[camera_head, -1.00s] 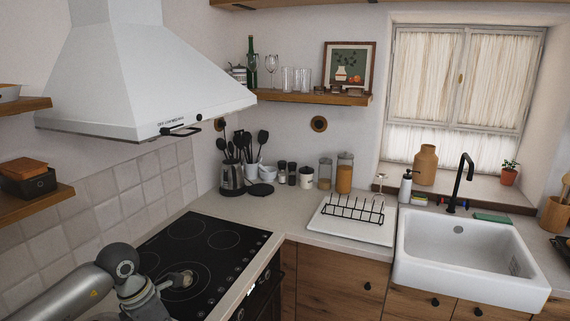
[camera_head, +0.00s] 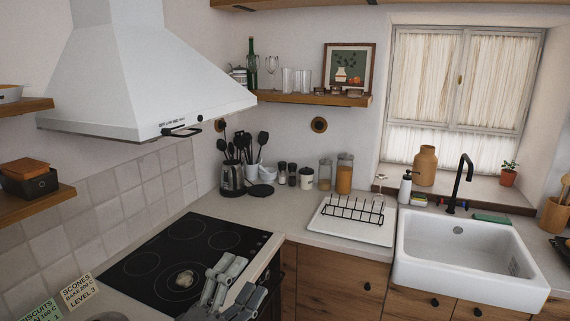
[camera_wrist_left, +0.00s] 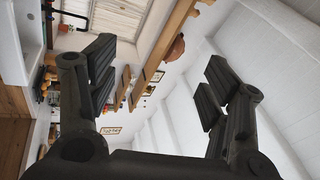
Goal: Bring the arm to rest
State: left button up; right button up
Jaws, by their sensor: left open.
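My left gripper (camera_head: 238,284) is at the bottom of the head view, over the front right edge of the black cooktop (camera_head: 142,264). Its grey fingers are apart. In the left wrist view the two dark fingers of the left gripper (camera_wrist_left: 158,80) stand wide apart with nothing between them. That view looks up and sideways at the wall, window and ceiling. My right gripper is in neither view.
A small round object (camera_head: 184,279) sits on the cooktop. Cards reading scones (camera_head: 79,292) and biscuits (camera_head: 42,312) show at lower left. A range hood (camera_head: 140,90) hangs above. A dish rack (camera_head: 353,210) and white sink (camera_head: 465,245) lie to the right.

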pick_arm(q)
jog(key=s+a+f+n+g+y, duration=0.35)
jog(key=a+f+n+y, duration=0.25)
jog(key=f+n, duration=0.25)
jog(key=s+a+f+n+g+y, duration=0.35)
jog(key=a+f+n+y, duration=0.35)
jog(key=f, duration=0.3)
jog(key=s+f+n+g+h, duration=0.15)
jog(key=s+f+g, duration=0.3)
jog(key=s, duration=0.55)
jog(key=s+f+n+g, duration=0.35)
jog(key=s+f, duration=0.25)
jog(key=s, duration=0.4)
notch_tip(320, 180, down, 31)
jog(key=g+b, duration=0.1)
jog(key=b, duration=0.6)
jog(key=s+a+f+g+b, duration=0.1)
jog(key=s+f+b, duration=0.2)
jog(key=s+f, duration=0.5)
jog(key=s+a+f+b, duration=0.1)
jog(key=s+f+b, duration=0.3)
jog(key=s+f, duration=0.5)
notch_tip(320, 180, down, 9)
jog(key=shift+s+a+r+m+g, duration=0.1)
jog(key=shift+s+a+m+g, duration=0.05)
jog(key=shift+m+g, duration=0.3)
